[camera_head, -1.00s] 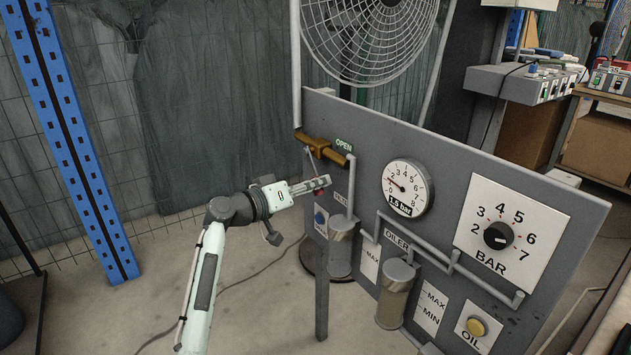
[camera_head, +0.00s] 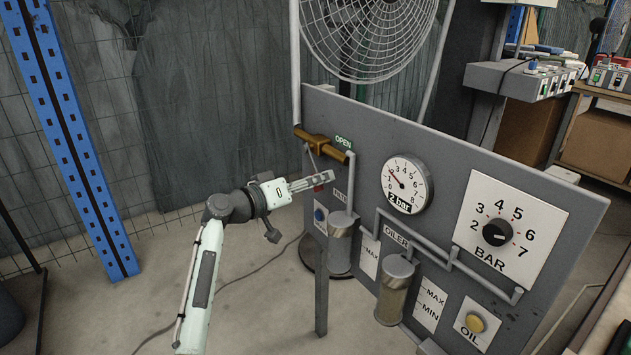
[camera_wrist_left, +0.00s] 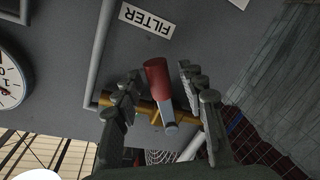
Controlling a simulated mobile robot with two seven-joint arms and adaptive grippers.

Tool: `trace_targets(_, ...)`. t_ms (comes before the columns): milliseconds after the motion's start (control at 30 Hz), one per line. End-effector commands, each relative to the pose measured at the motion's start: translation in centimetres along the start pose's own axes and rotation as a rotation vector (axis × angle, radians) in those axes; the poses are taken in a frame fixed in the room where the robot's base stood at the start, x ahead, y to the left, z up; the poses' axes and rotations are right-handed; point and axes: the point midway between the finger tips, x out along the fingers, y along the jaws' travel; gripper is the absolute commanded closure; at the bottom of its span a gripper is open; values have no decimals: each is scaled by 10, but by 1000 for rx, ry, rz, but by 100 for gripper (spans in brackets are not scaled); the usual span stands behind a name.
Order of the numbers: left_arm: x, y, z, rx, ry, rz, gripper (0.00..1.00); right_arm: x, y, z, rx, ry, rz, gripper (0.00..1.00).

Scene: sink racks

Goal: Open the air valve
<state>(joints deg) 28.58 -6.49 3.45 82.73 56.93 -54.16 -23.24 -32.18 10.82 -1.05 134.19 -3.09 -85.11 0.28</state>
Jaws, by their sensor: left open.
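The air valve is a brass body (camera_head: 322,145) on the pipe at the panel's left edge, beside an OPEN label (camera_head: 343,141). Its lever hangs down and ends in a red grip (camera_head: 318,187). My left gripper (camera_head: 326,177) is open at the lever's lower end, with fingers pointing right towards the panel. In the left wrist view, the red grip (camera_wrist_left: 157,76) lies between the two spread fingers (camera_wrist_left: 160,88), with the brass body (camera_wrist_left: 142,105) behind. I cannot tell whether a finger touches it. My right gripper is not in view.
The grey panel (camera_head: 440,150) carries a round pressure gauge (camera_head: 406,184) reading 2 bar, a BAR knob (camera_head: 497,233) and a yellow OIL button (camera_head: 474,322). Filter and oiler cylinders stand below the pipes. A large fan (camera_head: 370,35) is behind. The floor left of the panel is mostly clear.

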Motion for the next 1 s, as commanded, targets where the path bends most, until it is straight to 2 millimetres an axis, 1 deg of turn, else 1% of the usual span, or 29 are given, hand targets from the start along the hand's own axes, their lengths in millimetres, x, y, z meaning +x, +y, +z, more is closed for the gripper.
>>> trace_targets(167, -25, -2, 1, 3, -1, -4, 59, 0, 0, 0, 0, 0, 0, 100)
trace_targets(400, -78, -2, 2, 4, -3, -4, 59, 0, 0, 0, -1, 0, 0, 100)
trace_targets(500, -95, -1, 1, 3, -2, -3, 59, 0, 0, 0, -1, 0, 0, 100)
trace_targets(600, -108, -1, 1, 2, -2, -3, 59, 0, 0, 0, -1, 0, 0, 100)
trace_targets(767, -117, 0, 1, 0, -2, -1, 59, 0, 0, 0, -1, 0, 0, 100)
trace_targets(1000, -118, 0, 0, 0, -1, -1, 59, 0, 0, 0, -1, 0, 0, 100)
